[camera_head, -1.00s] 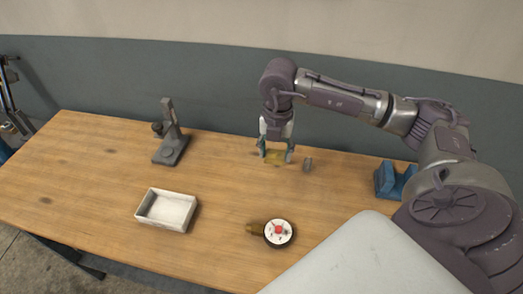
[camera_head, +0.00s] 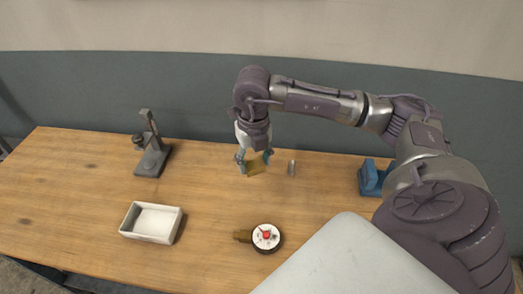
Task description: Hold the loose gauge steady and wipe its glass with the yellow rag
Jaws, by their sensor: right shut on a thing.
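The loose gauge (camera_head: 267,236) lies on the wooden table near its front middle, white face up with a red centre. Its brass stem (camera_head: 242,236) points left. My right gripper (camera_head: 254,164) is shut on the yellow rag (camera_head: 255,168), behind the gauge and apart from it. The rag hangs between the fingers, seemingly just above the table. My left gripper is not in view.
A white open tray (camera_head: 136,237) stands at the front left. A dark stand (camera_head: 151,160) is at the back left. A small grey cylinder (camera_head: 291,168) stands right of the rag. A blue block (camera_head: 371,178) is at the right. The table (camera_head: 205,195) between tray and gauge is clear.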

